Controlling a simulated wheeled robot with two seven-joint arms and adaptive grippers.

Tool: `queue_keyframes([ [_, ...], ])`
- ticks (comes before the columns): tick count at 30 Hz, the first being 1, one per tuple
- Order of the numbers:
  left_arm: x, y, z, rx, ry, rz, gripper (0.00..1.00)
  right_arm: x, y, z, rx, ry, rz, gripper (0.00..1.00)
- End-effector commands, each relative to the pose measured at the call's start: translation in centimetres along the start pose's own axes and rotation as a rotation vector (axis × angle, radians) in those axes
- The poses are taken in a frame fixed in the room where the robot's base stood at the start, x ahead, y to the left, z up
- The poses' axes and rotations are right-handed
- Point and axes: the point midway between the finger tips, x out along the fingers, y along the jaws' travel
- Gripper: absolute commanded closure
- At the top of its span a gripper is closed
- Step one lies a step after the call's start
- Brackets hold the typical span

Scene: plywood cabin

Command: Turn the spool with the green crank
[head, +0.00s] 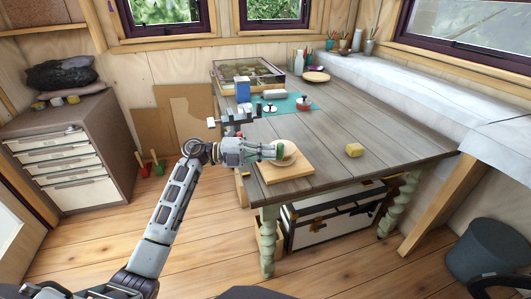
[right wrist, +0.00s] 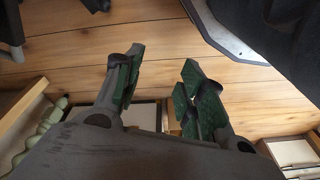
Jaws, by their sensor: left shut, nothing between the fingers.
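A round cream spool (head: 291,166) sits on a light wooden board (head: 298,171) at the near left end of the table. My left gripper (head: 283,151) reaches in from the left over the board, its fingertips at the spool and covering part of it. It is shut with nothing held. A green patch shows at its fingertips; I cannot tell whether this is the crank or my own green finger pads, nor whether they touch. My right gripper (right wrist: 161,72) shows only in the right wrist view, open and empty above the plank floor.
A clamp (head: 232,118), blue box (head: 243,89) and green mat (head: 277,112) are behind. A white chest (head: 325,217) stands below. The table's right part is clear.

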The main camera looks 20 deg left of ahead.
Motion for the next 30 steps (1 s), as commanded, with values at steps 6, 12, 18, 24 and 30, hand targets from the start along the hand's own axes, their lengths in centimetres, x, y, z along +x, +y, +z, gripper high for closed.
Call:
queue_keyframes([
  [6,0.0,0.0,0.0,0.0,0.0,0.0,1.0,0.1,0.0,0.2,-0.001,-0.005,0.001,0.6],
  [12,0.1,0.0,-0.1,0.0,-0.006,0.0,1.0,0.3,0.1,0.3,0.0,-0.006,0.001,0.6],
  [18,0.2,-0.1,-0.1,-0.001,-0.023,0.0,1.0,1.2,0.2,0.6,0.001,-0.009,0.005,0.6],
  [24,0.4,0.0,-0.2,-0.002,-0.038,0.0,1.0,2.2,0.5,0.4,0.001,-0.003,0.01,0.6],
  [30,0.5,0.0,-0.2,-0.002,-0.047,0.001,1.0,2.3,0.7,0.1,0.001,0.004,0.013,0.6],
])
